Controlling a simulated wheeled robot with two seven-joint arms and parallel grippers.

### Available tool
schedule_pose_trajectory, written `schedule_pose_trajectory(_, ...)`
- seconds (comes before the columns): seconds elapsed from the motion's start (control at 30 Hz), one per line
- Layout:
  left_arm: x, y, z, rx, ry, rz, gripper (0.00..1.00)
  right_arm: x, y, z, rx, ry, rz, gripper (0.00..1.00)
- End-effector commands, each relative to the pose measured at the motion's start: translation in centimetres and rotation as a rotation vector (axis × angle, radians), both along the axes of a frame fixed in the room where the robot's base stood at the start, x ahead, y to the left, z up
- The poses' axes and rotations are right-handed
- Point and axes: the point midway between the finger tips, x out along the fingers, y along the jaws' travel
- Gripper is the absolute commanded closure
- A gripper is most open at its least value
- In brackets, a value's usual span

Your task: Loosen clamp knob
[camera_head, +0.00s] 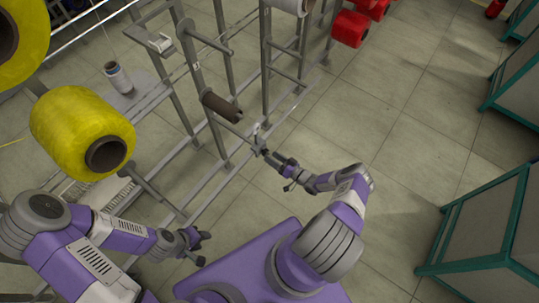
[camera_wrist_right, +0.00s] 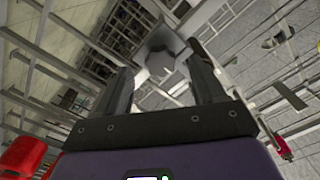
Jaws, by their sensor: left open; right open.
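A grey clamp knob (camera_wrist_right: 160,62) shows in the right wrist view, between the two fingertips of my right gripper (camera_wrist_right: 161,78). The fingers stand apart on either side of it; I cannot tell if they touch it. In the head view my right gripper (camera_head: 267,153) is at the end of a thin rod that carries a brown tube (camera_head: 221,107) on the grey rack. My arm and gripper partly hide the clamp there. My left gripper (camera_head: 201,246) is open and empty, low in front of the rack, apart from any object.
The grey metal rack (camera_head: 196,75) holds yellow spools (camera_head: 70,120) at left and red spools (camera_head: 350,28) at the top. A small thread cone (camera_head: 118,77) stands on a rack shelf. Green-framed grey boxes (camera_head: 480,235) line the right. The tiled floor between is clear.

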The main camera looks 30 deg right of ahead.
Motion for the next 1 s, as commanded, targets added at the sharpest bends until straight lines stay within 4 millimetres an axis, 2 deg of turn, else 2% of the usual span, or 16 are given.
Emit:
schedule_pose_trajectory(0.1, 0.0, 0.0, 0.4, 0.000, 0.000, 0.000, 0.57, -2.0, -0.9, 0.1, 0.001, 0.001, -0.003, 0.31)
schedule_pose_trajectory(0.3, 0.0, 0.0, 0.6, 0.000, 0.000, 0.000, 0.57, -4.0, -1.7, 0.0, 0.000, 0.001, -0.001, 0.31)
schedule_pose_trajectory(0.9, 0.0, 0.0, 0.6, 0.000, 0.000, 0.000, 0.57, -4.3, -1.7, 0.0, 0.001, 0.001, 0.001, 0.31)
schedule_pose_trajectory(1.0, 0.0, 0.0, 0.6, 0.000, 0.000, 0.000, 0.57, -4.0, -0.6, 0.2, 0.022, 0.025, 0.044, 0.31)
